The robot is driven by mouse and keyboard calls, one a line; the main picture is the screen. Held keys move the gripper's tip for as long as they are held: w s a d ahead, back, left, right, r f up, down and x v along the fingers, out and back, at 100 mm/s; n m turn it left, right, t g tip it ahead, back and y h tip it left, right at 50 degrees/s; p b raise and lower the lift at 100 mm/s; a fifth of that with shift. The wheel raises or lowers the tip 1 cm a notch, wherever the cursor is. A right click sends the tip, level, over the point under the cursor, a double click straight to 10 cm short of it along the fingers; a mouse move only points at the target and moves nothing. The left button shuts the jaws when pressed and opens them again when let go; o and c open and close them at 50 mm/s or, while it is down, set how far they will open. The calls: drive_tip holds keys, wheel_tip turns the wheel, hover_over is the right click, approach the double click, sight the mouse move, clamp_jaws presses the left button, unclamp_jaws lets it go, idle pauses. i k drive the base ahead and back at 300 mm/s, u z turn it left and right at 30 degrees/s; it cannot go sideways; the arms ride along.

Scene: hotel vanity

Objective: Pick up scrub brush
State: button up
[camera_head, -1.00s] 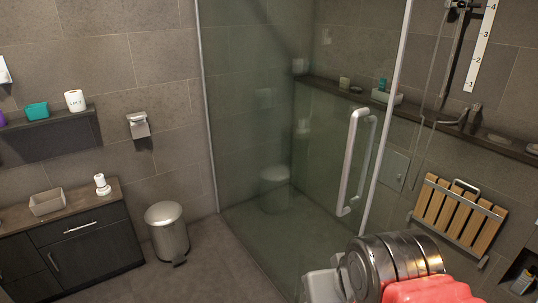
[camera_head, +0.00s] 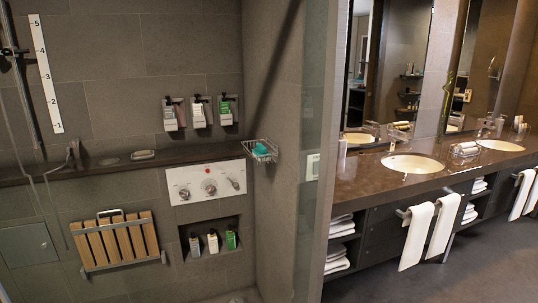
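I cannot make out a scrub brush for certain in the head view. A wire basket (camera_head: 262,155) on the shower's corner holds a small teal item (camera_head: 260,148), too small to identify. A small pale dish (camera_head: 142,155) sits on the shower ledge (camera_head: 90,168), and a dark flat round item (camera_head: 109,161) lies to its left. My gripper is not in view.
A wooden fold-down seat (camera_head: 116,240) and a niche with several bottles (camera_head: 213,241) are on the shower wall. A glass panel (camera_head: 315,170) separates the shower from the vanity counter (camera_head: 370,185). White towels (camera_head: 416,236) hang on its front. Grey floor (camera_head: 430,283) is clear at lower right.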

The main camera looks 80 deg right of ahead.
sight(261, 150)
drive_tip(key=z, duration=2.7)
